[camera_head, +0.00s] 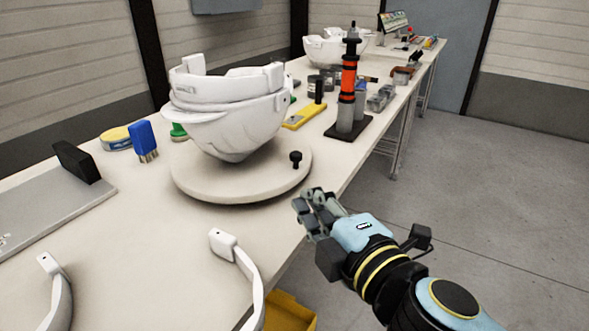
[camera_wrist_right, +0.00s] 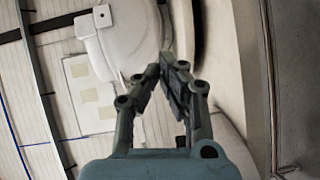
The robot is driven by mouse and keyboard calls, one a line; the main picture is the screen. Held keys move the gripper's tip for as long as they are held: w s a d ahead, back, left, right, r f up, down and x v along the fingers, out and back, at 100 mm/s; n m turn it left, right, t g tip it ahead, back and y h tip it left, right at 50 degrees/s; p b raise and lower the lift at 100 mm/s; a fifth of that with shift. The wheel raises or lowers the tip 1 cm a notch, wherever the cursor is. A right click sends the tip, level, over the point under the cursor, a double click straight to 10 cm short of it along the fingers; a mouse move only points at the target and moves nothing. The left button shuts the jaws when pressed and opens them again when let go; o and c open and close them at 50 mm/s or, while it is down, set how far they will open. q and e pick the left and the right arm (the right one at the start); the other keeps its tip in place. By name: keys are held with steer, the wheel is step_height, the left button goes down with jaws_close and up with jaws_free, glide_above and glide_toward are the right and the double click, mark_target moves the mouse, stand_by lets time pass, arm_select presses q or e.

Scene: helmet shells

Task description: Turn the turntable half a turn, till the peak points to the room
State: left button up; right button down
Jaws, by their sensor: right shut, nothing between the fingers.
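The round, pale turntable (camera_head: 190,183) lies on the bench with a small black knob (camera_head: 296,159) near its right edge. A white helmet shell (camera_head: 235,125) sits on it, with a tapered part hanging low toward the front. I cannot tell for certain which part is the peak. My right gripper (camera_head: 308,206) is just off the bench's front edge, to the lower right of the knob and apart from it. Its fingers are closed and empty. In the right wrist view, the fingers (camera_wrist_right: 166,68) show close together, with a pale rounded surface beyond. My left gripper is out of view.
A blue brush (camera_head: 144,141) and a black block on a grey plate (camera_head: 40,206) are to the left. A black and orange tool on a stand (camera_head: 348,80) is behind right. White curved bands (camera_head: 250,275) are at the front.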

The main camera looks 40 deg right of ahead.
mark_target(293, 164)
steer(key=p+x, duration=0.3)
steer(key=x, duration=0.7)
steer(key=shift+w+r, duration=0.15)
steer(key=shift+w, duration=0.1)
steer(key=shift+w+d+f, duration=0.15)
steer(key=shift+w+d, duration=0.15)
steer(key=shift+d, duration=0.25)
steer(key=shift+w+d+f, duration=0.15)
steer(key=shift+w+d, duration=0.1)
steer(key=shift+d, duration=0.3)
steer(key=shift+w+d+f, duration=0.1)
steer(key=shift+w+d, duration=0.2)
steer(key=shift+d, duration=0.15)
steer(key=shift+d+y, duration=0.15)
steer(key=shift+y, duration=0.15)
